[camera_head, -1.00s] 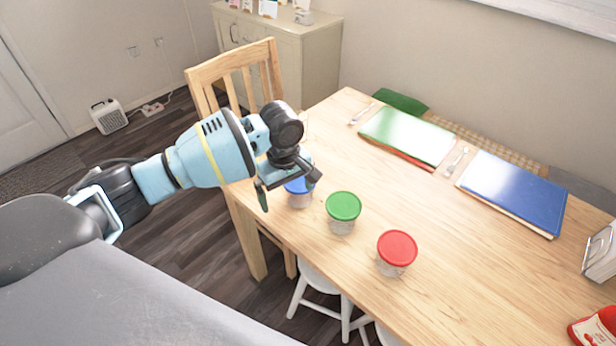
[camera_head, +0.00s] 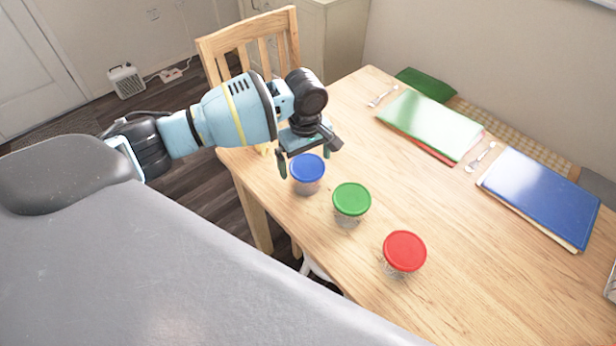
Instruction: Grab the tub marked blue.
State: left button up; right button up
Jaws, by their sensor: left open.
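The tub with the blue lid (camera_head: 307,167) stands upright on the wooden table near its left edge. Its clear body shows below the lid. My left gripper (camera_head: 304,166) is open, with its fingers pointing down at the blue lid. One finger shows left of the lid and the other at its far right side. I cannot tell how far the fingers reach down beside the tub. The tub with the green lid (camera_head: 352,199) and the tub with the red lid (camera_head: 404,251) stand in a row toward the front right. My right gripper is not in view.
A wooden chair (camera_head: 247,37) stands at the table's far left end. A green folder (camera_head: 432,124), a blue folder (camera_head: 541,196) and spoons lie along the far side of the wooden table (camera_head: 470,260). The table's middle is clear.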

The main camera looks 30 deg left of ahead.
aim_at(307, 165)
pick_arm(q)
jog(key=shift+f, duration=0.2)
jog(key=f, duration=0.3)
jog(key=f+b, duration=0.1)
jog(key=shift+w+a+f, duration=0.15)
jog(key=shift+w+f, duration=0.15)
jog(key=shift+w, duration=0.1)
jog(key=shift+c, duration=0.3)
jog(key=c, duration=0.7)
jog(key=shift+c, duration=0.7)
jog(key=shift+r, duration=0.1)
